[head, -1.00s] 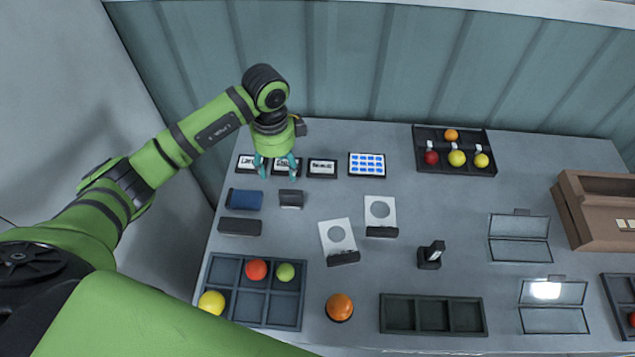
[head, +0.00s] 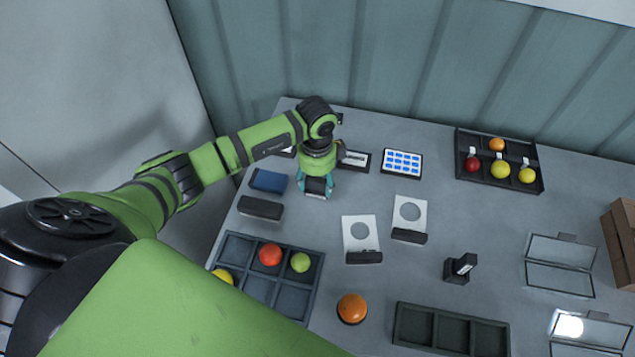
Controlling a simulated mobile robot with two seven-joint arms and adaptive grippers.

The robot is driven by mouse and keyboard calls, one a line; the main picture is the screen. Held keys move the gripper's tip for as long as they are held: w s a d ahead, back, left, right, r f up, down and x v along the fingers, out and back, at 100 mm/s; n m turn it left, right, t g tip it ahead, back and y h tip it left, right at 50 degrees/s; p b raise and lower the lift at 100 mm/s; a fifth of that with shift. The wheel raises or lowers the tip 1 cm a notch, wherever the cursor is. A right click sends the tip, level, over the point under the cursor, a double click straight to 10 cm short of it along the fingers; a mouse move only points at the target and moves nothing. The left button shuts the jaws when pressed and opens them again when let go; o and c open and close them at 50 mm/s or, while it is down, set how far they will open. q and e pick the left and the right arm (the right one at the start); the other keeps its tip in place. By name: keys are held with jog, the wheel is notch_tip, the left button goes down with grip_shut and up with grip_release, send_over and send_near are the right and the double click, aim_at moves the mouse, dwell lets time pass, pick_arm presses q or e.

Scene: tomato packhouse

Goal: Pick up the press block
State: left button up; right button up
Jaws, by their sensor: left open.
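My left gripper (head: 317,190) points down with its teal fingers apart. A small dark grey block (head: 316,185), which looks like the press block, shows between the fingertips, partly covered by the gripper. I cannot tell whether the fingers touch it. It appears to rest on the grey table. My right gripper is out of view.
Left of the gripper lie a blue pad (head: 269,180) and a dark bar (head: 260,208).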

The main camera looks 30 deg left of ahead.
pick_arm(q)
jog(key=shift+f, duration=0.7)
grip_shut()
jog(key=shift+r, duration=0.1)
jog(key=shift+w+r, duration=0.1)
jog(key=shift+r, duration=0.45)
notch_tip(320, 180, up, 3)
jog(key=shift+f+b, duration=0.1)
jog(key=shift+b, duration=0.75)
jog(key=s+d+r+b, duration=0.2)
jog(key=d+r, duration=0.5)
jog(key=d, duration=0.4)
jog(key=shift+s+d+b, duration=0.25)
jog(key=shift+s+b, duration=0.05)
jog(key=shift+b, duration=0.05)
